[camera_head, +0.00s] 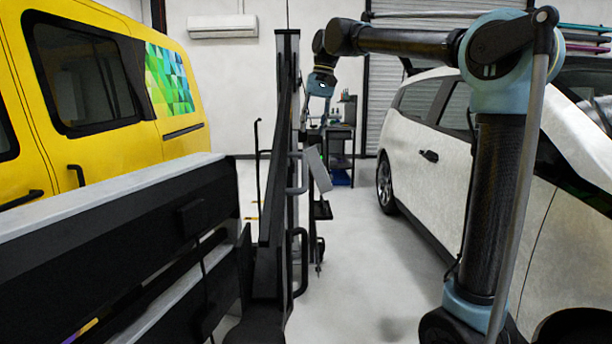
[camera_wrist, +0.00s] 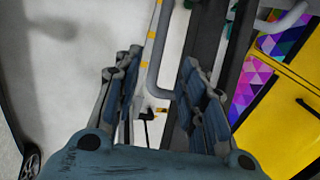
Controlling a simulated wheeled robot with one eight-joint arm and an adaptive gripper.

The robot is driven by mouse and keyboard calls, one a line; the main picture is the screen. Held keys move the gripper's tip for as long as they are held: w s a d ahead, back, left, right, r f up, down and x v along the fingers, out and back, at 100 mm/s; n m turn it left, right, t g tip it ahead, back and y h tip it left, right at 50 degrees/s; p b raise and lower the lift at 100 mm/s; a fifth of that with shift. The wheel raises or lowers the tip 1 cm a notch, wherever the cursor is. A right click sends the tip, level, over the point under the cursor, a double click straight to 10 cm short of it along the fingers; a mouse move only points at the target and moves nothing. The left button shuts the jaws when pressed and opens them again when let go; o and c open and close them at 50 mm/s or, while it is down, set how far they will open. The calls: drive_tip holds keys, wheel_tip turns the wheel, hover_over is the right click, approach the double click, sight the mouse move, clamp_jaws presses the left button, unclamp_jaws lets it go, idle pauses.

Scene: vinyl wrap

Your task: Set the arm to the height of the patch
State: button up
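The patch (camera_head: 169,80), a panel of green, blue and yellow facets, is on the upper side of the yellow van (camera_head: 110,150) in the head view. In the wrist view, purple and pink faceted panels (camera_wrist: 250,85) show on a yellow surface at the right. My gripper (camera_wrist: 158,75) is open, with its two fingers wide apart and nothing between them. In the head view my arm's far end is by the dark upright post, right of the patch and at a similar picture height. The fingers are too small there to make out.
The dark upright post (camera_head: 287,150) with grey handles stands between the van and my arm's end. A white car (camera_head: 465,165) is at the right. A dark cart (camera_head: 340,150) stands at the back. Grey floor (camera_head: 365,265) is clear between post and car.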

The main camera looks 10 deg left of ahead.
sight(305, 168)
drive_tip(key=a+f, duration=0.1)
drive_tip(key=f, duration=0.9)
drive_tip(key=s+a+f, duration=0.1)
drive_tip(key=f, duration=0.4)
drive_tip(key=shift+a+f, duration=0.3)
drive_tip(key=shift+a, duration=0.05)
clamp_jaws()
